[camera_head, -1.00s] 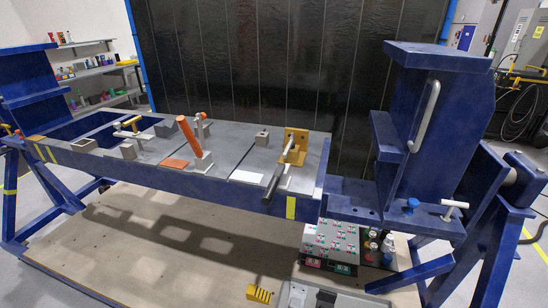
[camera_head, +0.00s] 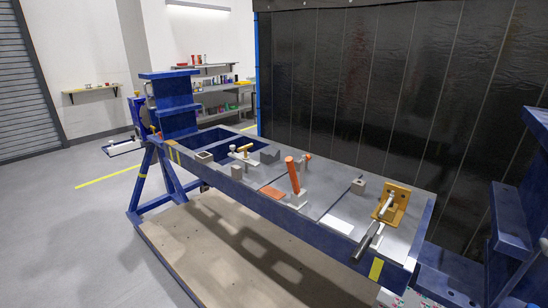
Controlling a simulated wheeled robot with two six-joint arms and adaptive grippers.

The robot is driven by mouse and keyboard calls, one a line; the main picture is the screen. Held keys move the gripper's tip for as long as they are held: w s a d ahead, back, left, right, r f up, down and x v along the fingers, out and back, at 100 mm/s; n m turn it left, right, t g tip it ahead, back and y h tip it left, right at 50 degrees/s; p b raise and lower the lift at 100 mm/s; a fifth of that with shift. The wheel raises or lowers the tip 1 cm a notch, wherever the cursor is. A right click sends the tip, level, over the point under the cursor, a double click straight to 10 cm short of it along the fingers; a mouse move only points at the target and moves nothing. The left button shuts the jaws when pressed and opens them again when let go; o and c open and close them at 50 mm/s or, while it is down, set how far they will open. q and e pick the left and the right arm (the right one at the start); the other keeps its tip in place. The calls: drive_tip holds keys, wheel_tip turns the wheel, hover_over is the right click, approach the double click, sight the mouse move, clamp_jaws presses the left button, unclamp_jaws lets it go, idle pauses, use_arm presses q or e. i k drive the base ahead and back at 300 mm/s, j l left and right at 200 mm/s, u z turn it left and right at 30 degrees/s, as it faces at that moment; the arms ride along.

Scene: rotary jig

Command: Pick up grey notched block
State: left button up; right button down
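Several small grey blocks sit on the blue jig table (camera_head: 330,240). One grey block (camera_head: 358,185) stands alone near the back edge, left of the orange bracket. Another grey block (camera_head: 204,157) with a recessed top is at the far left end. Two more, a grey block (camera_head: 237,172) and a grey block (camera_head: 270,155), stand near the yellow-handled clamp. The blocks are too small to tell which one is the notched block. Neither of my grippers shows in this view.
An orange bracket with a grey-handled clamp (camera_head: 389,204) is at the table's right end. An upright orange handle (camera_head: 293,175) and a yellow-handled clamp (camera_head: 243,152) rise from the table. Blue uprights (camera_head: 170,105) stand at both ends. Floor in front left is clear.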

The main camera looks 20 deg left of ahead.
sight(273, 155)
drive_tip(key=j, duration=3.85)
drive_tip(key=i+z, duration=0.05)
